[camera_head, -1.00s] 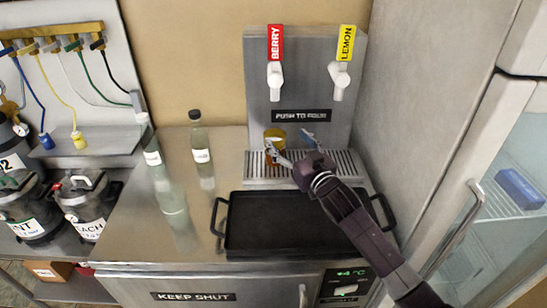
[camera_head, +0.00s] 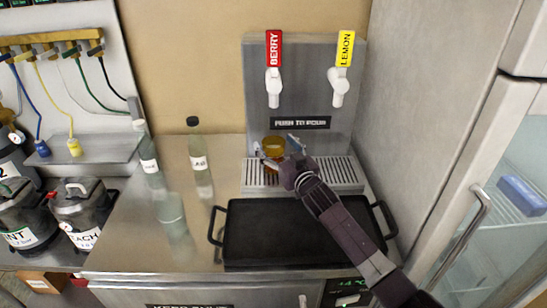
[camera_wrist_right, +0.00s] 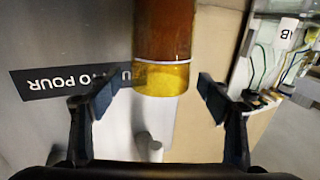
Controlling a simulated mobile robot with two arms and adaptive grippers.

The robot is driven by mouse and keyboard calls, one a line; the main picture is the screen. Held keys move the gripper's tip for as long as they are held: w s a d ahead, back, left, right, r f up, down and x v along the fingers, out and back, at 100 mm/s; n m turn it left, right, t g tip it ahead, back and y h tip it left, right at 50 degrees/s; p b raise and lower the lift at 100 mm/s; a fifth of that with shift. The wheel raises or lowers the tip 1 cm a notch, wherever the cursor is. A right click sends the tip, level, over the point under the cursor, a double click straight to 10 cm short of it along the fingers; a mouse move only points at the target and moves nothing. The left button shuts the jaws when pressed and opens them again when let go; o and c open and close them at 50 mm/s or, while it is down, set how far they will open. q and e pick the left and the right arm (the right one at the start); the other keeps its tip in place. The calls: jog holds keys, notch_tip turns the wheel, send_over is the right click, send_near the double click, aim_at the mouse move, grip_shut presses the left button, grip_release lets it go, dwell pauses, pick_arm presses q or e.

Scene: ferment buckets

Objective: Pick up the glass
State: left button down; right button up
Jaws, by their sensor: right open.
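The glass (camera_head: 274,146) is amber and stands upright on the drip grate below the berry tap. My right gripper (camera_head: 277,153) is at the glass, with one fingertip on either side of it, and is open. In the right wrist view, the glass (camera_wrist_right: 163,45) shows dark amber with a yellow band at one end and a pale line between. It lies between the spread fingers of the right gripper (camera_wrist_right: 162,92), with gaps on both sides. My left gripper is not in view.
A dispenser with a berry tap (camera_head: 273,85) and a lemon tap (camera_head: 339,85) rises behind the glass. A black tray (camera_head: 290,240) lies in front under my right arm. Bottles (camera_head: 200,160) stand at left. A fridge (camera_head: 490,180) is at right.

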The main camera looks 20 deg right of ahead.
jog(key=shift+w+a, duration=0.1)
jog(key=shift+w, duration=0.65)
grip_shut()
jog(key=shift+r, duration=0.15)
